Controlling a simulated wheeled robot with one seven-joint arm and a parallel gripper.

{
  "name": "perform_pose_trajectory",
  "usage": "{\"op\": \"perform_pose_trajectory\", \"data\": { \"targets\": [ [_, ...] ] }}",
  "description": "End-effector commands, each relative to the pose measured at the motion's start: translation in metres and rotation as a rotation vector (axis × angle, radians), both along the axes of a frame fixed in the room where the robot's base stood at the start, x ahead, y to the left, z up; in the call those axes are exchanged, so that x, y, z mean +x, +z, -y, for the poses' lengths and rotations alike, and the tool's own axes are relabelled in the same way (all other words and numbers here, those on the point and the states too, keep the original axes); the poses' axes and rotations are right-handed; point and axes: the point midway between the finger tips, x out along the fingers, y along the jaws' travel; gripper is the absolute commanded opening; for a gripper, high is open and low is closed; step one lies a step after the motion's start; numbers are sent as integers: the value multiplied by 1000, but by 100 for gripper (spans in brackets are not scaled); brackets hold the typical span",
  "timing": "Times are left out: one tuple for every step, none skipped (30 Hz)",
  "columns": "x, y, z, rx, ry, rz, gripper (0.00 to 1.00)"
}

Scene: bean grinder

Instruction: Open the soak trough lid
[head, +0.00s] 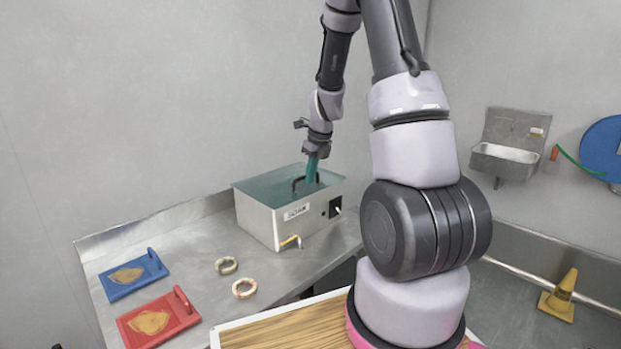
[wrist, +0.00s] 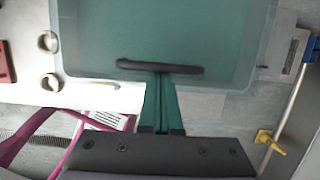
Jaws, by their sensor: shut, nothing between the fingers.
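The soak trough (head: 287,225) is a steel box on the metal counter in the head view. Its greenish, see-through lid (head: 262,187) lies flat across the top, and it fills the upper part of the wrist view (wrist: 100,40). A dark bar handle (head: 296,184) stands on the lid and also shows in the wrist view (wrist: 135,66). My gripper (head: 312,172) points down at the lid with its green fingers together. In the wrist view the fingertips (wrist: 161,80) meet the handle's near side around its middle. I cannot tell whether they touch it. Nothing shows between them.
Blue (head: 134,275) and red (head: 158,321) boards with tan patches lie at the counter's left. Two pale rings (head: 226,265) (head: 244,288) lie before the trough. A yellow tap (head: 291,241) juts from its front. A wall sink (head: 505,160) and yellow cone (head: 560,297) are at right.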

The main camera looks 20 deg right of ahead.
Motion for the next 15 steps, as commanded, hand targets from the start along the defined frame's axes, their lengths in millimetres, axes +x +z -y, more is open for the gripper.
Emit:
{"op": "perform_pose_trajectory", "data": {
  "targets": [
    [2,4,-2,-7,6,-7,0],
    [3,6,-2,-9,4,-14,0],
    [4,9,-3,-15,6,-26,0],
    [5,11,-3,-19,5,-37,0],
    [6,14,-4,-23,5,-46,0],
    [7,17,-4,-29,6,-61,0],
    [8,20,-4,-35,6,-72,0],
    [9,23,-5,-40,6,-84,0],
    [11,27,-6,-47,6,-102,0],
    [12,30,-6,-53,6,-115,0],
    [13,33,-7,-59,6,-129,0],
    [15,38,-7,-67,6,-149,0],
    [16,41,-8,-73,6,-163,0],
    [18,44,-8,-80,6,-179,0],
    [21,49,-9,-90,6,-201,0]
  ]
}}
